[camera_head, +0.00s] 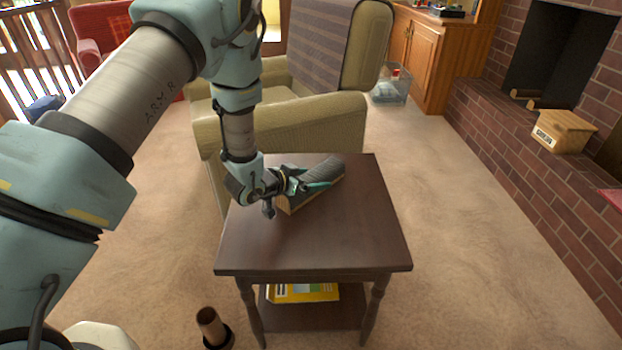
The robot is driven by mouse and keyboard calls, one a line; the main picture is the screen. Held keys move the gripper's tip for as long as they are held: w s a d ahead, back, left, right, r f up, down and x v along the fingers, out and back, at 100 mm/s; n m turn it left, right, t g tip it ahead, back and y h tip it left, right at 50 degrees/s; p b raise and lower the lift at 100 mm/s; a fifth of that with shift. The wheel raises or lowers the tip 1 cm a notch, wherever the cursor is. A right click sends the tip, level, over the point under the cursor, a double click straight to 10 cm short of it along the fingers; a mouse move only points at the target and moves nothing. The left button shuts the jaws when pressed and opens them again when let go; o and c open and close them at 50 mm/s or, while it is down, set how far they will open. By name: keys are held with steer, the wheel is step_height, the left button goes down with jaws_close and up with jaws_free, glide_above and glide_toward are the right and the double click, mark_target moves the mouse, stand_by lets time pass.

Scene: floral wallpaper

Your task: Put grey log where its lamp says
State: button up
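The grey log (327,168), with dark grey bark and a pale wood side, is at the back of the dark wooden side table (320,240). It lies at a slant, its far end toward the upper right. My gripper (318,188) is at the log from the left, its teal fingers overlapping the log's front side. Part of the log is hidden behind the gripper. I cannot tell whether the fingers are closed on the log, or whether it rests on the table. I cannot make out any lamp.
A green armchair (340,116) stands right behind the table. A brick fireplace (535,165) with logs (548,104) and a labelled wooden box (564,131) is at right. Carpet between table and hearth is clear.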

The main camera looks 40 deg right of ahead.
steer(key=shift+r, duration=0.1)
steer(key=shift+a+r, duration=0.15)
steer(key=v, duration=1.1)
steer(key=shift+a+r, duration=0.15)
steer(key=shift+a, duration=0.15)
steer(key=shift+w, duration=0.1)
